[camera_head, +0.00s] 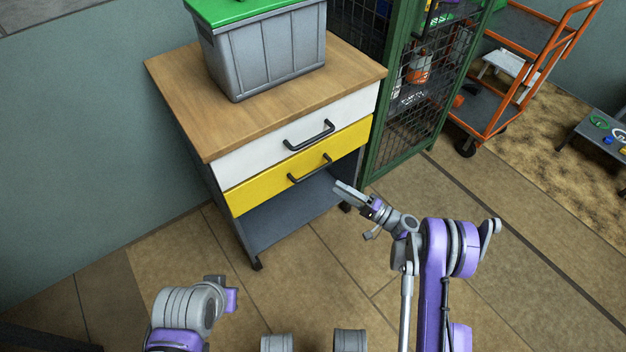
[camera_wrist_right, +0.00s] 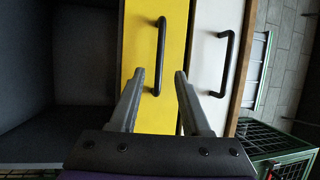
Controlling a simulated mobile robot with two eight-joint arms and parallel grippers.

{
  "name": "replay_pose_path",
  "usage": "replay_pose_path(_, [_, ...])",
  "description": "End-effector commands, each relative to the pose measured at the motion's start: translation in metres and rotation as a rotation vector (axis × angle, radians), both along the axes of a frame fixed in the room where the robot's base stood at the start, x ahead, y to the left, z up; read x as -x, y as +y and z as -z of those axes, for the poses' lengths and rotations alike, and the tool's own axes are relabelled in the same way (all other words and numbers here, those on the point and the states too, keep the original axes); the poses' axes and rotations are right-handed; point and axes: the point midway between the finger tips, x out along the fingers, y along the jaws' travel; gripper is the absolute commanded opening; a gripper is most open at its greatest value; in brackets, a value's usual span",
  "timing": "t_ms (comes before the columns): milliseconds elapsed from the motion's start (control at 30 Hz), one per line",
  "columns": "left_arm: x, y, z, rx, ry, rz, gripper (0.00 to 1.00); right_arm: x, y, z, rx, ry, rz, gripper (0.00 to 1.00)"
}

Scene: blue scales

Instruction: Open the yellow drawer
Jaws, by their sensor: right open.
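The yellow drawer (camera_head: 250,192) is the lower of two drawers in a wood-topped cabinet, and it is closed. Its black bar handle (camera_head: 310,171) runs across the front. My right gripper (camera_head: 340,189) is just in front of the cabinet, below and right of that handle, and apart from it. In the right wrist view the open, empty fingers (camera_wrist_right: 160,80) point at the drawer fronts.
The white drawer (camera_head: 290,132) above is closed, with its own black handle (camera_head: 309,136). A grey bin with a green lid (camera_head: 270,55) stands on the cabinet top. An open shelf (camera_head: 290,212) lies below. A green mesh cage (camera_head: 410,100) borders the right side. The floor in front is clear.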

Motion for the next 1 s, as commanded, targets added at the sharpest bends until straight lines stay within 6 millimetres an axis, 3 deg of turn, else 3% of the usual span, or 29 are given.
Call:
replay_pose_path(600, [-0.001, 0.0, 0.005, 0.0, 0.002, 0.0, 0.0, -0.048, 0.081, -0.016, -0.001, -0.001, -0.001, 0.47])
replay_pose_path(1000, [-0.001, 0.0, 0.006, 0.0, 0.002, 0.0, 0.0, -0.054, 0.09, -0.019, 0.0, 0.0, 0.0, 0.47])
